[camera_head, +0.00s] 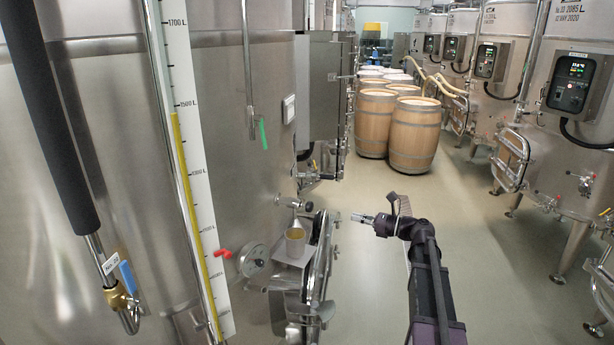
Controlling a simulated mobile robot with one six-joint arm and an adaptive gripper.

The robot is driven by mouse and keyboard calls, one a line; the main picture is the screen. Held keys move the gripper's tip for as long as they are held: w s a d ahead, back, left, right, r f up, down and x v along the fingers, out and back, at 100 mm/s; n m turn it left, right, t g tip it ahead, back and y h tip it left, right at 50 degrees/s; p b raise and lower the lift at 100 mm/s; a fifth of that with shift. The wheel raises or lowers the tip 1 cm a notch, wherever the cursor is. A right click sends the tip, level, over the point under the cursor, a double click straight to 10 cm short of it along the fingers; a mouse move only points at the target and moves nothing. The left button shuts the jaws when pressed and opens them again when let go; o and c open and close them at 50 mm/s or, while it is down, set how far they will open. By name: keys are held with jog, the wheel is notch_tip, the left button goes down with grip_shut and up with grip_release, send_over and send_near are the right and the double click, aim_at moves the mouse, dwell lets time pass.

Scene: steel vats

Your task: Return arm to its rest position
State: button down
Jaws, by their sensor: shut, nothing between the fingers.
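My gripper (362,218) is at the end of my dark arm, which reaches up from the bottom of the picture, right of centre. The gripper points left, its fingers shut and empty. It is over open floor in the picture, to the right of the large steel vat (130,180). The vat's round hatch (318,262) and a small metal cup (295,242) on a ledge stand to its left, apart from it.
Several wooden barrels (414,135) stand in the aisle behind. Steel vats (570,100) with control boxes line the right side. A hose pipe (50,110) with a blue-handled valve hangs at the far left. The floor (500,260) right of my arm is clear.

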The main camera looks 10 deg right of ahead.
jog(key=s+a+f+n+g+h+b, duration=0.3)
jog(key=s+a+f+n, duration=0.25)
jog(key=f, duration=0.45)
jog(key=s+a+f+n+g+h+b, duration=0.35)
jog(key=s+a+f+n, duration=0.2)
jog(key=f, duration=0.35)
jog(key=s+d+f+n+g+h+b, duration=0.1)
jog(key=s+f+n+g+h+b, duration=0.2)
jog(key=s+f+n+h+b, duration=0.4)
jog(key=s+f+n+h, duration=0.1)
jog(key=s+f+n, duration=0.4)
jog(key=f+n, duration=0.1)
jog(key=shift+s+f+h, duration=0.15)
jog(key=shift+f+h, duration=0.2)
jog(key=shift+f, duration=0.05)
